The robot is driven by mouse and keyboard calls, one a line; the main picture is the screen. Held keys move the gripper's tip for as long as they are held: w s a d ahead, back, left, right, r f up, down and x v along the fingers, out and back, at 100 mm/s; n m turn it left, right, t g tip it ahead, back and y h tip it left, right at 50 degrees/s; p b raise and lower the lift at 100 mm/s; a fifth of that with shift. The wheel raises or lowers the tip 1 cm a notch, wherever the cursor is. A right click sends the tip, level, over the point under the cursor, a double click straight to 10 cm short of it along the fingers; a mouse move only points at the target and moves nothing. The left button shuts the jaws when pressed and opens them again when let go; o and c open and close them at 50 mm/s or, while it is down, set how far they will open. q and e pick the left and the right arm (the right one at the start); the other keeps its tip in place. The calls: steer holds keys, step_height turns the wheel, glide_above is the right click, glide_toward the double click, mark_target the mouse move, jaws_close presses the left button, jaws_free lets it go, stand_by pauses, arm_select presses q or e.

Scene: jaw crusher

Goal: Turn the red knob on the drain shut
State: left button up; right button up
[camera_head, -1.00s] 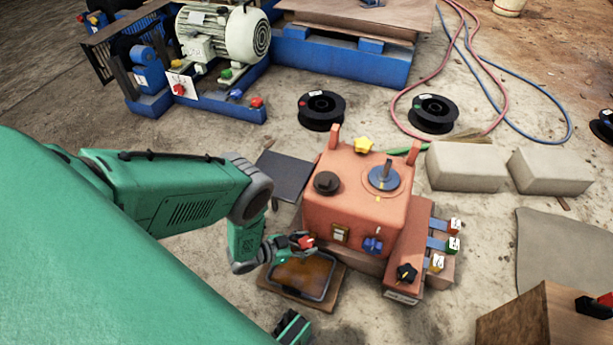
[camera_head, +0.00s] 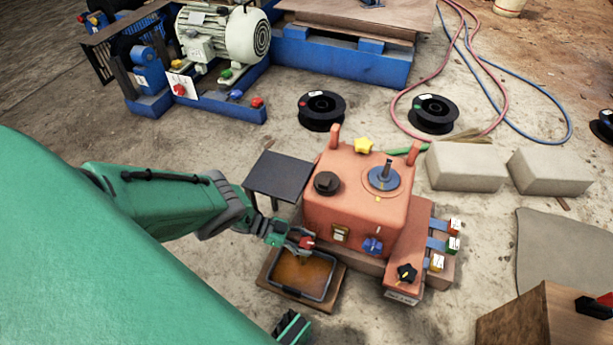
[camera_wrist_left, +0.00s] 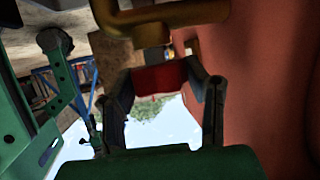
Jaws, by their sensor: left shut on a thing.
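The red knob (camera_head: 307,242) sits low on the left side of the salmon-red machine housing (camera_head: 352,200). My left gripper (camera_head: 304,241) is shut on it, coming from the left. In the left wrist view, the fingers (camera_wrist_left: 165,85) grip the red knob (camera_wrist_left: 160,78) on both sides, under a brass-coloured drain pipe (camera_wrist_left: 165,15). The fingers partly hide the knob in the head view. A dark-rimmed pan (camera_head: 329,284) with brown liquid lies under the drain. A green and black part at the bottom edge, probably my right gripper (camera_head: 292,328), is mostly cut off.
A dark plate (camera_head: 278,176) stands behind my left gripper. Concrete blocks (camera_head: 467,166) and black spools (camera_head: 322,110) lie farther back. Bare ground is open at left.

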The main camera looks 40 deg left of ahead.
arm_select(q)
steer(key=shift+a+m+g, duration=0.1)
steer(key=shift+m+g, duration=0.3)
steer(key=shift+g, duration=0.1)
stand_by(0.5)
steer(key=o, duration=1.2)
steer(key=shift+c, duration=0.2)
steer(key=v, duration=1.2)
steer(key=shift+f, duration=0.25)
